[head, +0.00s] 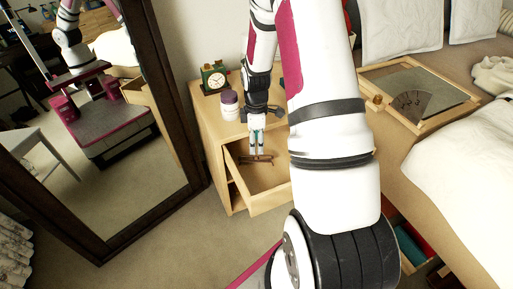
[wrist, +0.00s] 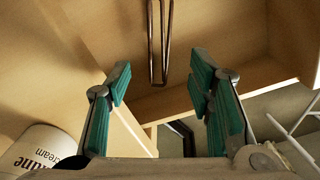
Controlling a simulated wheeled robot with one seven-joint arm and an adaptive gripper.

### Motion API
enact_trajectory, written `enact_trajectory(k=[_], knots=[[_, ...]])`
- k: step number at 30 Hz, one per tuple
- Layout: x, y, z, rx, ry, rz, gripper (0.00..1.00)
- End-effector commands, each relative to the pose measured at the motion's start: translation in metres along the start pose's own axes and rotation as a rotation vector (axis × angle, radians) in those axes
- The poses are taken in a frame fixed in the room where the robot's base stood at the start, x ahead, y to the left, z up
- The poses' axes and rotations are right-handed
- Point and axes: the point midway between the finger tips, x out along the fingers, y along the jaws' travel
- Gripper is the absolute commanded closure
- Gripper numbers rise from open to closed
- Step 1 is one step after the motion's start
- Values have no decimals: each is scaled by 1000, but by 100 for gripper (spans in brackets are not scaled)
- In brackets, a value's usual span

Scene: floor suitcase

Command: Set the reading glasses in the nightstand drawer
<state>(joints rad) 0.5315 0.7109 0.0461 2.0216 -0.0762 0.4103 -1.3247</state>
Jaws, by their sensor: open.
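The nightstand drawer (head: 270,196) is pulled open, and its inside also shows in the wrist view (wrist: 235,35). The reading glasses (head: 262,161), with a thin brown frame, are within the drawer near its back left part. In the wrist view the glasses (wrist: 152,50) lie beyond my fingertips, roughly in line with the gap between them. My gripper (head: 257,146) points down over the drawer. It is open with teal pads apart and nothing between them in the wrist view (wrist: 161,80). I cannot tell whether the whole frame rests on the drawer floor.
A framed mirror (head: 165,100) leans at left. A bed with a wooden tray (head: 440,120) is at right. Carpet is clear before the nightstand.

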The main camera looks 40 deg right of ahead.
Motion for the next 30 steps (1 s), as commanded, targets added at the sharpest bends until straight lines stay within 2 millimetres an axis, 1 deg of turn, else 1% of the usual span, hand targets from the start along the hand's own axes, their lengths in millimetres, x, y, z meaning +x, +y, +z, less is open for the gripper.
enact_trajectory(k=[1,8,10,11,14,15,17,18,20,21,23,24,26,27,29,30], knots=[[-10,0,0,1,0,1,52],[-29,-1,-1,3,0,1,52],[-39,-3,-4,13,-2,4,52],[-46,-5,-6,23,-3,6,52],[-79,-17,-16,70,-8,13,52],[-96,-24,-20,96,-10,18,52],[-122,-38,-27,141,-13,23,52],[-138,-48,-31,172,-16,26,52],[-162,-64,-36,220,-17,31,52],[-177,-76,-38,250,-18,33,52],[-198,-95,-42,297,-18,36,52],[-211,-108,-43,330,-18,38,52],[-229,-128,-44,377,-15,42,52],[-240,-143,-45,407,-14,43,52],[-256,-164,-44,453,-10,45,52],[-265,-178,-43,485,-8,47,52]])
